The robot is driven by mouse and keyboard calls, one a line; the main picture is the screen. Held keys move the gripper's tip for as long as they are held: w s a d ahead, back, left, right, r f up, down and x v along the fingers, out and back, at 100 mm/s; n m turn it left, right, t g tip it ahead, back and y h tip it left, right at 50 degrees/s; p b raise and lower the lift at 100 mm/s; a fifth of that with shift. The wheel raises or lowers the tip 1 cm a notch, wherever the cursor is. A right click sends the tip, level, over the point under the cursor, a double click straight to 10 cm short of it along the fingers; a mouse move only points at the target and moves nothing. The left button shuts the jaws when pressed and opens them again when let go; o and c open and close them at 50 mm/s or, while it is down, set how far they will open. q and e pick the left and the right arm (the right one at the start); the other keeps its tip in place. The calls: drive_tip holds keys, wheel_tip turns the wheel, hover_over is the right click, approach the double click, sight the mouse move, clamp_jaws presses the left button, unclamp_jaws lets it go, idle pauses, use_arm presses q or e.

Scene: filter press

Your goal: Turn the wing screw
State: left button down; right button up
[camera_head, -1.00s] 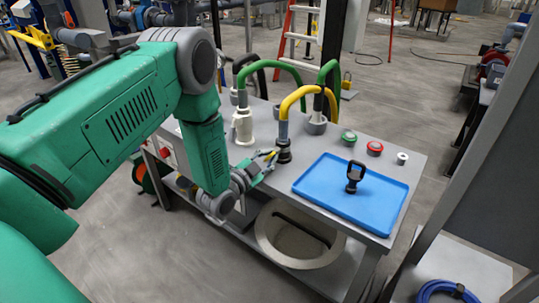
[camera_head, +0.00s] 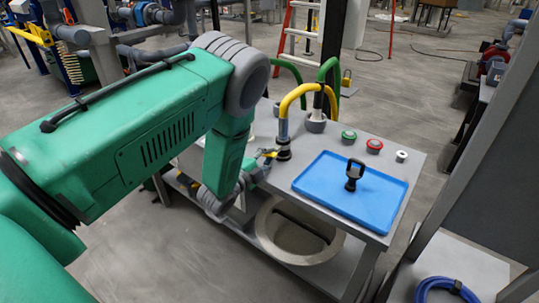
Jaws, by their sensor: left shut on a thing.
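My left gripper (camera_head: 266,160) comes in from the left, at the left side of the dark fitting (camera_head: 284,152) under the yellow hose (camera_head: 293,97). It is shut on a small part at the side of this fitting, apparently the wing screw. The wing screw is mostly hidden by the fingers and too small to make out clearly. Some yellow shows at the fingertips. My right gripper is not in view.
The grey bench (camera_head: 382,232) carries a blue tray (camera_head: 330,200) with a black handled piece (camera_head: 353,174) upright in it. Green (camera_head: 348,138), red (camera_head: 374,146) and white buttons (camera_head: 401,156) sit behind. A round pale basin (camera_head: 275,245) is below. Green hoses (camera_head: 328,72) rise behind.

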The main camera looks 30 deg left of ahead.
use_arm(q)
drive_tip(key=shift+w+d+r, duration=0.1)
drive_tip(key=shift+d+r, duration=0.05)
drive_tip(key=shift+r, duration=0.05)
drive_tip(key=c, duration=1.7)
unclamp_jaws()
drive_tip(key=shift+d, duration=0.1)
drive_tip(key=shift+f, duration=0.1)
drive_tip(key=shift+s, duration=0.35)
drive_tip(key=s, duration=0.7)
drive_tip(key=s+a, duration=0.1)
drive_tip(key=s, duration=0.3)
drive_tip(key=shift+s, duration=0.25)
